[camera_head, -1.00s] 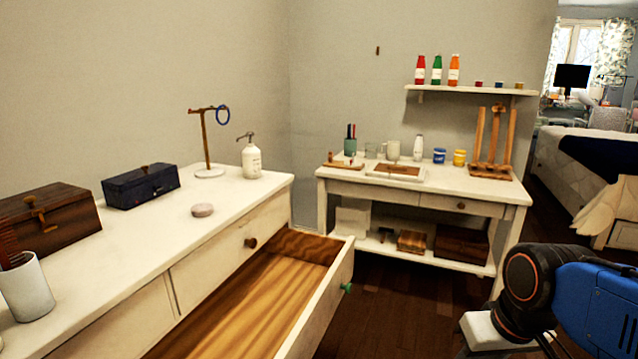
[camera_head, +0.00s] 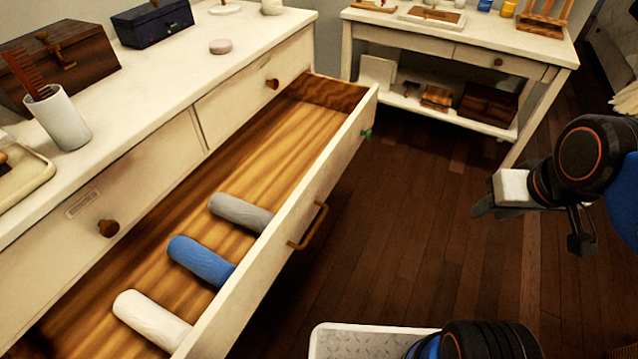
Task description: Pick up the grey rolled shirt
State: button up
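The grey rolled shirt (camera_head: 240,212) lies in the open wooden drawer (camera_head: 262,150), against the drawer's front wall. A blue roll (camera_head: 200,261) and a white roll (camera_head: 150,319) lie nearer in the same drawer, roughly parallel to it, with small gaps between them. My gripper (camera_head: 478,210) is at the right, over the floor, outside the drawer and well apart from the shirt. It is seen from the side, and I cannot tell whether its fingers are open or shut. I see nothing held in it.
The drawer's front wall with its handle (camera_head: 308,226) and green knob (camera_head: 366,133) stands between my gripper and the rolls. The dresser top (camera_head: 170,85) carries boxes and a cup. A white table (camera_head: 455,45) stands at the back. Dark floor (camera_head: 420,220) is clear between.

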aim_at(257, 218)
jog(key=u, duration=1.65)
